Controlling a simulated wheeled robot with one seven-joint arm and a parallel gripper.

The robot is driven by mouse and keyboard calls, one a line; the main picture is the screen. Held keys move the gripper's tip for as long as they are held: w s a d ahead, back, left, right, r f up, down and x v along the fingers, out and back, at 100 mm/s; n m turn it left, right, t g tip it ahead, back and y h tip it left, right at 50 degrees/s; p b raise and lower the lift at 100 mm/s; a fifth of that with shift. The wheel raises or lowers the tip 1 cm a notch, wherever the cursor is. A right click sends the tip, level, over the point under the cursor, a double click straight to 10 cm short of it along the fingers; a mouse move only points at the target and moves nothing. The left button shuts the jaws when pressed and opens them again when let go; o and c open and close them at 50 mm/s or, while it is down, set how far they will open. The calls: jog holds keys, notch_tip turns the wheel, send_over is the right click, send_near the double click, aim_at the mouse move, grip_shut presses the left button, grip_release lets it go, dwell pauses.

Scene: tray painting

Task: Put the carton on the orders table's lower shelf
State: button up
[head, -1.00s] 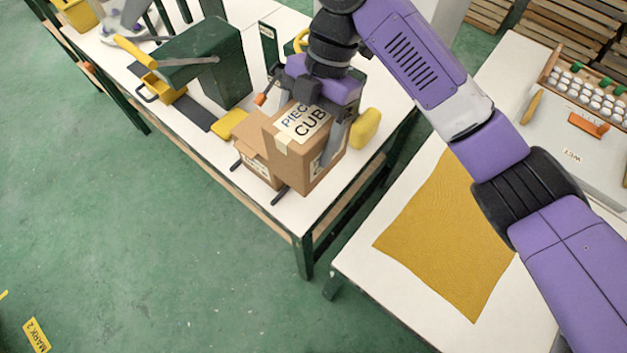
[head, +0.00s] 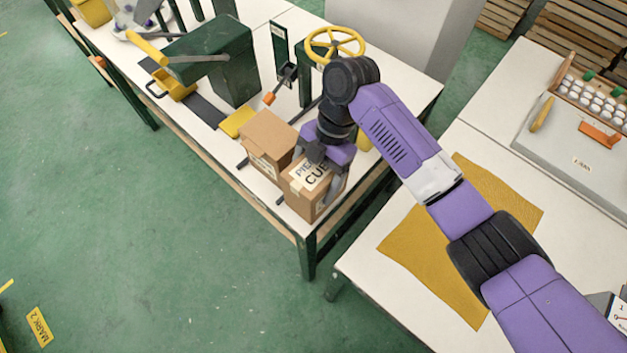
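A brown carton (head: 303,202) with a white label reading roughly "PIECE CUBE" stands at the front right corner of the white-topped table with green legs (head: 222,158). My gripper (head: 318,178) is over it from above, its grey fingers on opposite sides of the carton, and appears shut on it. The far finger is partly hidden. I cannot tell whether the carton's underside touches the tabletop. A wooden lower shelf (head: 236,187) shows as a thin edge under this table; most of it is hidden by the top.
A second brown carton (head: 268,140) stands just left of the held one. A green press (head: 215,60), a yellow handwheel (head: 335,43) and a yellow block (head: 236,122) are behind. Another white table (head: 365,275) with a mustard cloth (head: 420,255) is at right. The green floor in front is clear.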

jog(key=shift+f, duration=0.75)
jog(key=shift+f, duration=0.1)
jog(key=o, duration=2)
jog(key=shift+o, duration=0.2)
jog(key=b+v, duration=0.1)
jog(key=v, duration=1.1)
jog(key=shift+b, duration=0.35)
